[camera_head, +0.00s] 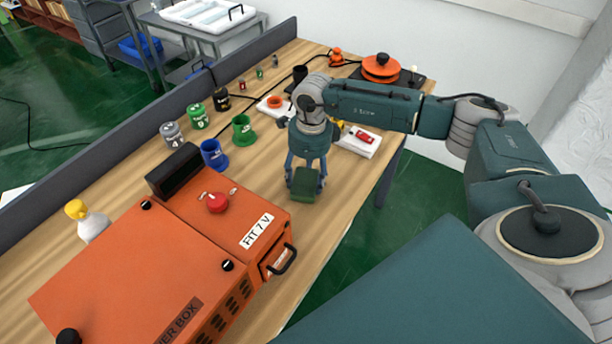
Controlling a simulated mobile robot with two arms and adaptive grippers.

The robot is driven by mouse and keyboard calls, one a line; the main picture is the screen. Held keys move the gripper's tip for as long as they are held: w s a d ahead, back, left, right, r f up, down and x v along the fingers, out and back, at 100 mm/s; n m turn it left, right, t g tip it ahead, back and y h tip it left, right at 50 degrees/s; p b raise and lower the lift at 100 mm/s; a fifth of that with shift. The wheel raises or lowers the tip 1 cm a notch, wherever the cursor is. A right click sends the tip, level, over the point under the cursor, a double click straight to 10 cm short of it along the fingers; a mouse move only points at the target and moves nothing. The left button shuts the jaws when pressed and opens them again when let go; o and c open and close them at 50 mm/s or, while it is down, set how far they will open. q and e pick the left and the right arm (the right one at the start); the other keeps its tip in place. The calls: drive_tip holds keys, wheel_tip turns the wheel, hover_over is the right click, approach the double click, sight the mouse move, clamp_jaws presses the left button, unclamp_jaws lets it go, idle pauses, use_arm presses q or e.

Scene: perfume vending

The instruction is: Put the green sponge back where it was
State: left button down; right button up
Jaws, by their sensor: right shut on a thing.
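The green sponge (304,188) is a dark green block in the middle of the head view. My right gripper (305,178) points down and is shut on it, one finger on each side. The sponge is over the bare wooden table (322,222), just beyond the orange box. I cannot tell whether it touches the table top. My left gripper is not in view.
The large orange box (130,265) fills the near left. Blue (213,155) and green (243,131) cups and several cans stand left of my gripper. A white pad with a red item (362,138) lies right. A grey partition (120,130) edges the table.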

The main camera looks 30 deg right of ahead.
sight(309, 178)
drive_tip(key=shift+f, duration=0.2)
drive_tip(key=o, duration=1.1)
drive_tip(key=shift+r, duration=0.1)
drive_tip(key=shift+r, duration=0.1)
drive_tip(key=shift+r, duration=0.2)
wheel_tip(309, 178, up, 12)
drive_tip(key=b, duration=0.3)
drive_tip(key=shift+s+d+f, duration=0.15)
drive_tip(key=shift+s+d, duration=0.1)
